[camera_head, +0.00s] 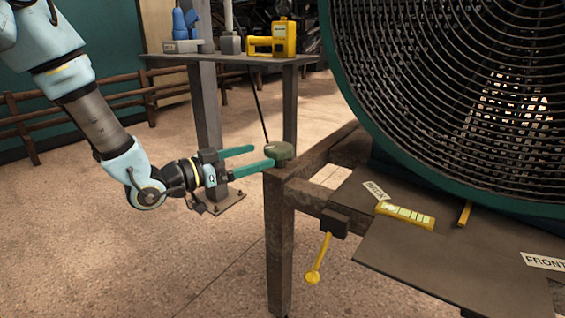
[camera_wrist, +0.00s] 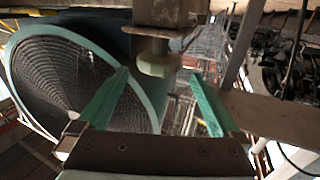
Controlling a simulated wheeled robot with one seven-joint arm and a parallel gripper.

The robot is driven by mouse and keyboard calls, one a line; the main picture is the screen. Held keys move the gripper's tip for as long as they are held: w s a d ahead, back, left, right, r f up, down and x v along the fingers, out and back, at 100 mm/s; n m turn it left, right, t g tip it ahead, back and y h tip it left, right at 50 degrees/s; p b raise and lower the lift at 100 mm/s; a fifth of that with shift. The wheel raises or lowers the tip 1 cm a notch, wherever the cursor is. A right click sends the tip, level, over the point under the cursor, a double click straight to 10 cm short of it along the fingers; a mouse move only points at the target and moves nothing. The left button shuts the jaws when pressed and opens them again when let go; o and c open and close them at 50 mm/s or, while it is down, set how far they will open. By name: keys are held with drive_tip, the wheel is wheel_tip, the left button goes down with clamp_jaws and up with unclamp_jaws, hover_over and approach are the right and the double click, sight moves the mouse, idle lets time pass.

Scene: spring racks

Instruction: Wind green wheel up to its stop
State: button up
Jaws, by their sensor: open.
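The green wheel (camera_head: 279,150) is a small, dull green, many-sided knob at the near left corner of the dark metal frame. In the wrist view the pale green wheel (camera_wrist: 157,62) sits on a short stem from a brown block (camera_wrist: 170,14). My gripper (camera_head: 262,155) is open, its two teal fingers reaching right toward the wheel. In the head view the nearer fingertip overlaps the wheel's left edge; I cannot tell whether they touch. In the wrist view the fingers (camera_wrist: 159,74) are spread to either side, with the wheel ahead between their tips and gaps on both sides.
A large green-rimmed round grille (camera_head: 450,90) fills the right. Below it, a dark plate (camera_head: 440,262) bears a yellow strip with pale green windows (camera_head: 405,215). A yellow lever (camera_head: 318,262) hangs from the frame. Behind stands a table (camera_head: 230,62) with tools.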

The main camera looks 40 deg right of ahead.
sight(281, 144)
drive_tip(key=d, duration=0.3)
drive_tip(key=d+b, duration=0.1)
drive_tip(key=d, duration=0.3)
drive_tip(key=s+d, duration=0.1)
drive_tip(key=d, duration=0.2)
drive_tip(key=shift+s+d+b, duration=0.1)
drive_tip(key=shift+d+b, duration=0.2)
drive_tip(key=shift+d, duration=0.05)
drive_tip(key=c, duration=1.1)
drive_tip(key=shift+t, duration=0.3)
